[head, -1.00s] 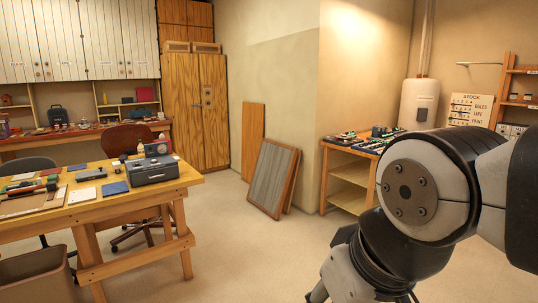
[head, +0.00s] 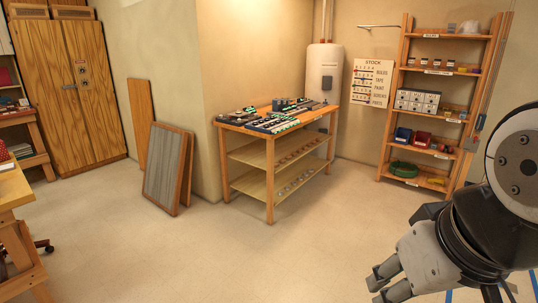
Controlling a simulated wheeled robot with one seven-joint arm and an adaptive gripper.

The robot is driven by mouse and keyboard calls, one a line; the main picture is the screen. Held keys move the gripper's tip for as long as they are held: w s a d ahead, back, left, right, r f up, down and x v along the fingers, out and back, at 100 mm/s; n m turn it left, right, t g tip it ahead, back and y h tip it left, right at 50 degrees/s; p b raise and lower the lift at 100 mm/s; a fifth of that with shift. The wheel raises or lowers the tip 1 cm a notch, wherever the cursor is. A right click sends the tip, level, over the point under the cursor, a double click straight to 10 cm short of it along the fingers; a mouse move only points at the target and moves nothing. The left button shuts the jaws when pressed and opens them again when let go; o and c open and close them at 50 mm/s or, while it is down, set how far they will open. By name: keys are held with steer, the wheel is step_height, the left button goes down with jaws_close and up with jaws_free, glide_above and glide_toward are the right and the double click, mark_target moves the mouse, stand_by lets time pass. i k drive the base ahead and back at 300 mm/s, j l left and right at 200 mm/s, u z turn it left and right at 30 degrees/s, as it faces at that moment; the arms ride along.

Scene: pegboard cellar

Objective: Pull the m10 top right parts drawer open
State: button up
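A small parts cabinet (head: 417,101) with several pale drawers stands on the middle shelf of the wooden rack at the right of the head view. It is too small here to read its labels or single out the top right drawer. The drawer fronts look flush. My gripper (head: 381,286) is at the lower right, in front of the rack and well apart from it. Its two fingers are apart, with nothing seen between them.
The wooden rack (head: 407,50) also holds bins and a green coil. A wooden workbench (head: 270,140) with trays stands left of it, before a white tank (head: 323,72). Framed panels (head: 165,168) lean on the wall. The floor (head: 250,255) between is clear.

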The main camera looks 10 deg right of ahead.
mark_target(432, 99)
steer(key=i+l+z, duration=0.95)
steer(key=i+z, duration=0.5)
steer(key=i, duration=1.9)
steer(key=i+u, duration=0.15)
steer(key=i, duration=0.3)
steer(key=i+l+u, duration=0.1)
steer(key=i, duration=0.4)
steer(key=i+l+u, duration=0.15)
steer(key=i, duration=0.3)
steer(key=i+l+u, duration=0.1)
steer(key=i+l, duration=0.2)
steer(key=i, duration=0.15)
